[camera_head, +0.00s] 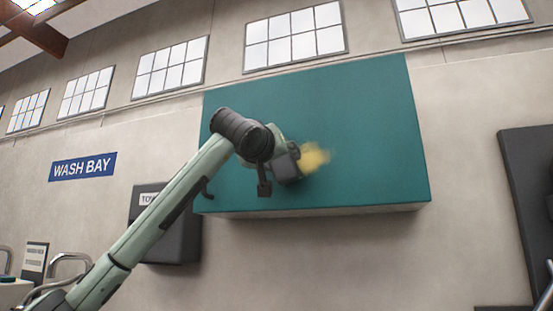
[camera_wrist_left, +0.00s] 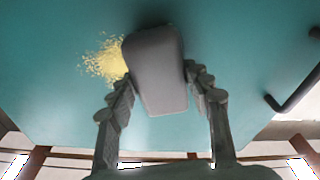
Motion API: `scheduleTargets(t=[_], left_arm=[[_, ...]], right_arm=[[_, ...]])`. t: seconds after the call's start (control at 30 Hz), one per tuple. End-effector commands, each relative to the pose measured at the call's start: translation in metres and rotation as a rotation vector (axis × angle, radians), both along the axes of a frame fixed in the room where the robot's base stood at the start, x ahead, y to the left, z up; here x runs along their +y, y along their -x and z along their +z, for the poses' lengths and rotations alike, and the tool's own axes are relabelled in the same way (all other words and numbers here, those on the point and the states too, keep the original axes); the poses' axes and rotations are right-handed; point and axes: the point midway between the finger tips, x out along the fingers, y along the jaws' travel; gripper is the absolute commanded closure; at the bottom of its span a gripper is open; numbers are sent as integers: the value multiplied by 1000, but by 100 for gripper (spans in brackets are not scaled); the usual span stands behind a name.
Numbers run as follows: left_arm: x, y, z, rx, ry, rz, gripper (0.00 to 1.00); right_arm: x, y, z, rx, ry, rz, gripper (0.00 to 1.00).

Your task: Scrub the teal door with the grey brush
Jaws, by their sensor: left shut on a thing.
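The teal door (camera_head: 340,110) is a broad panel on the wall in the head view, and it fills most of the left wrist view (camera_wrist_left: 240,60). A yellow speckled patch (camera_head: 314,158) lies on its lower middle; it also shows in the left wrist view (camera_wrist_left: 104,60). The grey brush (camera_wrist_left: 155,70) is between the fingers of my left gripper (camera_wrist_left: 158,88), which is shut on it. The brush is up against or very near the door, just beside the yellow patch and partly over its edge. Its bristles are hidden. My right gripper is not in view.
A dark handle (camera_wrist_left: 295,90) sticks out at the door's edge in the left wrist view. A dark towel box (camera_head: 165,225) hangs left of the door, below the blue WASH BAY sign (camera_head: 83,167). A dark panel (camera_head: 525,190) stands at the right. The wall below the door is bare.

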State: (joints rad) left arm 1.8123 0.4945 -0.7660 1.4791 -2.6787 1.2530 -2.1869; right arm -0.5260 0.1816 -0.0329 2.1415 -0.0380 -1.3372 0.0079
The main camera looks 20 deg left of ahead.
Motion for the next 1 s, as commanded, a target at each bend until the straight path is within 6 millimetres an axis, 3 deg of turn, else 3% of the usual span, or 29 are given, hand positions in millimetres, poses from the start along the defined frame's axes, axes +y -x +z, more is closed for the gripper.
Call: scheduleTargets(t=[0.3,0.57,1.0], left_arm=[[-28,3,2,-2,-2,0,74],[-38,3,2,-2,-1,-1,74],[-71,2,2,-2,-2,1,74]], right_arm=[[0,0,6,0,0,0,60],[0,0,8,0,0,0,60],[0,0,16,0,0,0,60]])
